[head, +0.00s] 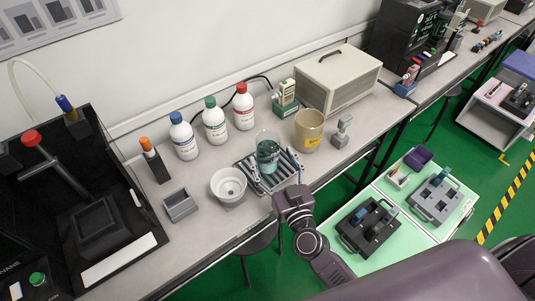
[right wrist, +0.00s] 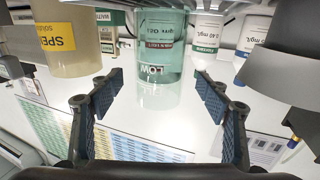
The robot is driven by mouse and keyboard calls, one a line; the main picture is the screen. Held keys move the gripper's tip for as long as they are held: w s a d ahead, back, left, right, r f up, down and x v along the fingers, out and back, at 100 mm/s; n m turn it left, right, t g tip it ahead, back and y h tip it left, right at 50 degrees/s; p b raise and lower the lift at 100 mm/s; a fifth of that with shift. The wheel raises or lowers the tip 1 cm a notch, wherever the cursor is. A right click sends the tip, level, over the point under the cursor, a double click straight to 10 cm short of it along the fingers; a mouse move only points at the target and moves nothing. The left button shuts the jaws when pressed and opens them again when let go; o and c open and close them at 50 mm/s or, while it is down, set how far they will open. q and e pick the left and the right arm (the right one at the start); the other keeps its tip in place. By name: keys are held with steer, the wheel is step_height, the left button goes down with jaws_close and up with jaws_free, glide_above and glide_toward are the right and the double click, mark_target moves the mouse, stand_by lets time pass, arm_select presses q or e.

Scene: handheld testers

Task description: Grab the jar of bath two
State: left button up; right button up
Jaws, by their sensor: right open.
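The glass jar (head: 268,157) holds teal liquid and stands upright on a ribbed dark grey rack (head: 289,177) near the bench's middle. In the right wrist view, which is upside down, the jar (right wrist: 160,72) shows a printed label that partly reads "LOW"; I cannot read a bath number. My right gripper (head: 275,182) is open at the near side of the jar. Its blue-padded fingers (right wrist: 160,85) spread to either side of the jar, with a gap on both sides. My left gripper is not in view.
A tan beaker (head: 308,131) stands close right of the jar, a white bowl (head: 229,186) close left. Bottles with blue (head: 184,138), green (head: 214,122) and red (head: 243,107) caps stand behind. A beige box (head: 338,80) is at the back right.

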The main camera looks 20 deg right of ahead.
mark_target(264, 141)
steer(key=w, duration=0.3)
steer(key=shift+f, duration=0.15)
steer(key=shift+w+a, duration=0.1)
steer(key=shift+w, duration=0.7)
steer(key=c, duration=1.8)
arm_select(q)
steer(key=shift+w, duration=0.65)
